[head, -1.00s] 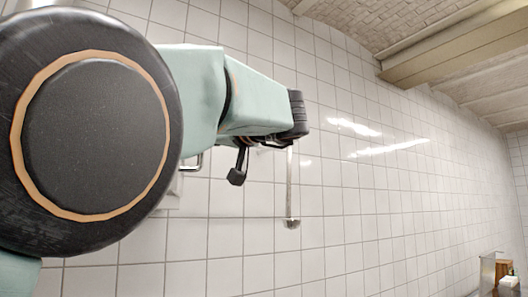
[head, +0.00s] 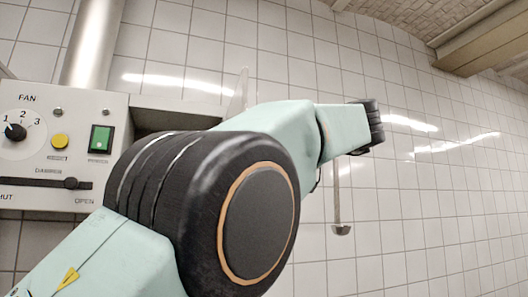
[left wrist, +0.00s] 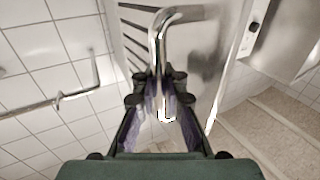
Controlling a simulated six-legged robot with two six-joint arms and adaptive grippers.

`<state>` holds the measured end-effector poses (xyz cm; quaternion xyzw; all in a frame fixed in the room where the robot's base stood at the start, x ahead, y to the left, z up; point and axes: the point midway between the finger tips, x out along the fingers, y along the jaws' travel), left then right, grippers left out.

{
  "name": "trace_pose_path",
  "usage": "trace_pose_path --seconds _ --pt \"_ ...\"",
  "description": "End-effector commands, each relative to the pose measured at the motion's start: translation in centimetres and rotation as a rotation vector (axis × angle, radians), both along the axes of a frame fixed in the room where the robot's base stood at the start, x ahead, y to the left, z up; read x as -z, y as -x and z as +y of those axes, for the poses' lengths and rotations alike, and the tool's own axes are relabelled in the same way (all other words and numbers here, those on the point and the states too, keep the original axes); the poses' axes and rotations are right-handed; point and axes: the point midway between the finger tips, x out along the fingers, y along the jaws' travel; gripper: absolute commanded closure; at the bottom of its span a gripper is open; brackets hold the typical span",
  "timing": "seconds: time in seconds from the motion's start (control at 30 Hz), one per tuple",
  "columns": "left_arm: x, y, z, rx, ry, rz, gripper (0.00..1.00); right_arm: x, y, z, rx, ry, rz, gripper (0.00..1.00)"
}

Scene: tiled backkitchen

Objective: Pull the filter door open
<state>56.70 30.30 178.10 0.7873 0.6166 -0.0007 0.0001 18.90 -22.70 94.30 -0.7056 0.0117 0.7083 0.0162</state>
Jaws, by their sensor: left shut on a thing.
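The filter door (left wrist: 203,48) is a grey metal panel with dark slots along its left side in the left wrist view. Its chrome bar handle (left wrist: 163,28) bends down between my fingers. My left gripper (left wrist: 161,92) is shut on this handle, with purple-lined fingers on both sides of it. In the head view my left arm hides the gripper and the handle. A thin pale plate (head: 238,97) stands up behind the arm there; it looks like part of the door, but I cannot be sure. My right gripper is in neither view.
A grey control box (head: 60,118) with fan dial, green switch and damper slider is at the left, below a metal pipe (head: 92,45). A ladle-like tool (head: 341,229) hangs by the tiled wall. A wall rail (left wrist: 60,100) lies left of the gripper.

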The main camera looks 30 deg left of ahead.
Motion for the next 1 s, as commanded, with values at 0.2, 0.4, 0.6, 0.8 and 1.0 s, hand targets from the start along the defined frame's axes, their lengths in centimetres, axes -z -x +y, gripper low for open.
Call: trace_pose_path --seconds 0.2,0.4,0.6,0.8,1.0 --pt "-0.3 0.2 -0.17 -0.001 -0.005 -0.003 1.0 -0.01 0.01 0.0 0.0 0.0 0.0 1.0" --pt "-0.28 0.11 -0.23 0.0 -0.005 -0.003 0.85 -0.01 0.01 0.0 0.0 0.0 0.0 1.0" --pt "-0.11 -0.06 -0.24 0.0 -0.003 -0.001 0.68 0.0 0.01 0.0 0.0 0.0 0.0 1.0" --pt "-0.04 -0.16 -0.26 0.0 -0.001 0.0 0.66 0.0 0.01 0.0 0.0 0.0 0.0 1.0" --pt "0.01 -0.19 -0.23 0.0 0.0 0.0 0.66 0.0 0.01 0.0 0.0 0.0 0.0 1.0"
